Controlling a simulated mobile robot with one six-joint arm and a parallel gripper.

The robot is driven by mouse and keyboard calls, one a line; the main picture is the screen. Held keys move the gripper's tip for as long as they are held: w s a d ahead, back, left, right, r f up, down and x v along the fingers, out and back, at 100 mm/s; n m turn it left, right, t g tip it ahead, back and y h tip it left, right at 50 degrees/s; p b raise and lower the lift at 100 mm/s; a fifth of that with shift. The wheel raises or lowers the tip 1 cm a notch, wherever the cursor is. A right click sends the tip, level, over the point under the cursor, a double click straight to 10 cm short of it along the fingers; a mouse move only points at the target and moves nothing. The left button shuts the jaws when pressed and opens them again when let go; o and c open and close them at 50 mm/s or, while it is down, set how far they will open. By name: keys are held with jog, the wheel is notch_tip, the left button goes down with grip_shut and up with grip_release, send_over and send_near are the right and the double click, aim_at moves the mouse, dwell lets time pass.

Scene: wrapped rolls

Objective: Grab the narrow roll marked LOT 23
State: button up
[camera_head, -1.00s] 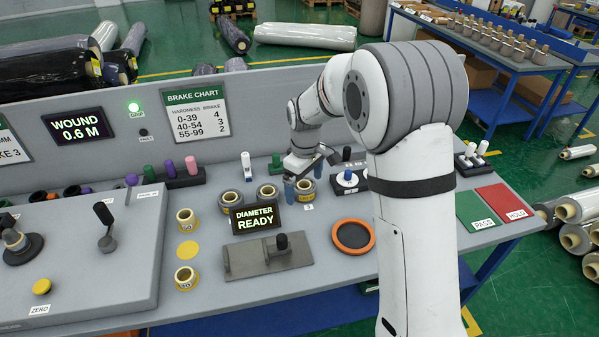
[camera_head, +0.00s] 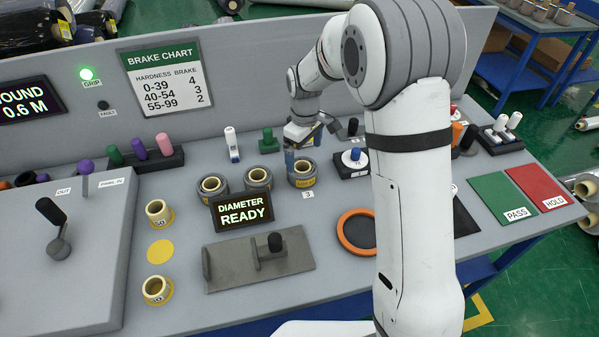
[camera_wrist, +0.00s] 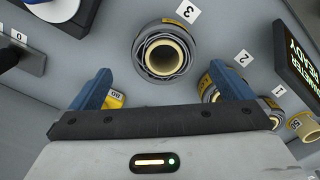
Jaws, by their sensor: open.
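Three grey-wrapped rolls with cream cores stand in a row on the bench, at cards 1, 2 and 3: the left roll (camera_head: 212,187), the middle roll (camera_head: 258,179) and the right roll (camera_head: 302,177). No LOT 23 mark is readable on any of them. My gripper (camera_head: 303,153) is open, with blue fingers, just above and behind the right roll. In the wrist view the right roll (camera_wrist: 163,50) lies ahead of and between the open fingers (camera_wrist: 161,80), with nothing held. The middle roll (camera_wrist: 208,88) is partly hidden by one finger.
A diameter display (camera_head: 242,211) stands in front of the rolls. A grey fixture (camera_head: 260,260) lies nearer. A blue-topped white dial (camera_head: 354,158) and an orange-rimmed dish (camera_head: 357,232) are to the right. Two small yellow rolls (camera_head: 158,213) stand at left.

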aim_at(302, 167)
jog(key=f, duration=0.4)
jog(key=f+p, duration=0.1)
jog(key=f, duration=0.1)
jog(key=shift+s+a+f, duration=0.1)
jog(key=shift+a+f, duration=0.1)
jog(key=shift+a, duration=0.05)
jog(key=c, duration=1.2)
jog(key=shift+o, duration=0.2)
